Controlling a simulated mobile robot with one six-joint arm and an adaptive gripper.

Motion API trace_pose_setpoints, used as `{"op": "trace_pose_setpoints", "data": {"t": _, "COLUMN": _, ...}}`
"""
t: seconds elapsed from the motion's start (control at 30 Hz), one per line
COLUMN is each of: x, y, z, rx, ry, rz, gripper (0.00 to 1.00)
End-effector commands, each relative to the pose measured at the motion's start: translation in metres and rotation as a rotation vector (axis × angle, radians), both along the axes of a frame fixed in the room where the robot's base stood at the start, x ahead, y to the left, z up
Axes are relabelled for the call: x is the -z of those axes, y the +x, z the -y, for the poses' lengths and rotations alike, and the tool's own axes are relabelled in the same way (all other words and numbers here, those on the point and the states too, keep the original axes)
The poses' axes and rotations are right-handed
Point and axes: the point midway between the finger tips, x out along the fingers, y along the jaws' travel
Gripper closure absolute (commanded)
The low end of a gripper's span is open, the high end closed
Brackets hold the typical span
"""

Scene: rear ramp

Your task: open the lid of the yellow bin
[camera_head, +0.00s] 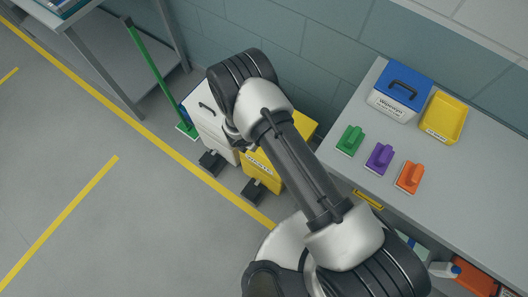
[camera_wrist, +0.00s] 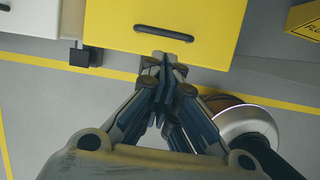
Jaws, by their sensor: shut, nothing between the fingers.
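The yellow bin (camera_head: 262,170) stands on the floor against the wall, partly hidden behind my arm in the head view. It has a label on its front and a black pedal (camera_head: 255,190) at its foot. In the wrist view its yellow lid (camera_wrist: 210,22) looks closed, with a dark handle (camera_wrist: 163,33) near the front edge. My gripper (camera_wrist: 164,60) is shut and empty, its fingertips close to the lid's front edge, just below the handle in the picture. Whether they touch the bin is not clear. In the head view my arm mostly hides the gripper.
A white bin (camera_head: 205,115) with its own pedal (camera_head: 212,164) stands left of the yellow bin. A green-handled broom (camera_head: 152,62) leans beyond it. A grey bench (camera_head: 450,190) on the right carries a blue-lidded box, a yellow tray and brushes. The floor in front is clear.

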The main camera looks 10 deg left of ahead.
Motion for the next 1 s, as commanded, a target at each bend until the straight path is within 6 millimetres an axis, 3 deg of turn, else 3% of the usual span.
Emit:
{"op": "trace_pose_setpoints", "data": {"t": 0.13, "x": 0.013, "y": -0.004, "z": -0.001, "rx": -0.021, "ry": 0.001, "rz": -0.01, "gripper": 1.0}}
{"op": "trace_pose_setpoints", "data": {"t": 0.6, "x": 0.088, "y": 0.02, "z": 0.008, "rx": -0.018, "ry": 0.001, "rz": -0.008, "gripper": 1.0}}
{"op": "trace_pose_setpoints", "data": {"t": 1.0, "x": 0.098, "y": 0.024, "z": 0.009, "rx": -0.019, "ry": 0.001, "rz": -0.007, "gripper": 1.0}}
